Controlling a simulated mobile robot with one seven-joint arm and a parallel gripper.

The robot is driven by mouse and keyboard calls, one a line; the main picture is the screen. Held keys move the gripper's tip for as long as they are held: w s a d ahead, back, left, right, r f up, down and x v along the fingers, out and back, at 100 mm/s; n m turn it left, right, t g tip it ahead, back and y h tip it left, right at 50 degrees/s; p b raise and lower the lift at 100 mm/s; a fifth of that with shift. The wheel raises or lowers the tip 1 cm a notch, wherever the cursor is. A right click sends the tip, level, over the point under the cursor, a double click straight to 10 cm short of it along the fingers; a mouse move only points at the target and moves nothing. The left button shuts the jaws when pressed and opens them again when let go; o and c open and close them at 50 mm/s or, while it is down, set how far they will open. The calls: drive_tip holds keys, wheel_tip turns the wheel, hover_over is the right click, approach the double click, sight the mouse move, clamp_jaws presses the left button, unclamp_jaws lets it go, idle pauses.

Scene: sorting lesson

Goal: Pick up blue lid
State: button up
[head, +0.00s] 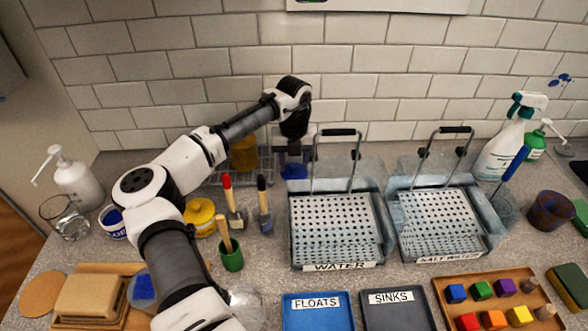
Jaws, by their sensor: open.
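A small dark blue piece (293,172), which looks like the blue lid, is at the back of the counter, near the right end of a wire rack. My gripper (295,155) points down right above it with its jaws open. The fingertips are small and dark here, so I cannot tell whether they touch the blue piece or are around it. Part of the piece is hidden by the gripper. A white tub with blue lettering (113,224) stands at the left, partly behind my arm.
The wire rack (235,178) holds an amber container (243,153). A clear bin marked WATER (336,268) with a raised handle stands close to the gripper's right. The tiled wall is close behind.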

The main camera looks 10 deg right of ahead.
clamp_jaws()
idle(0.3)
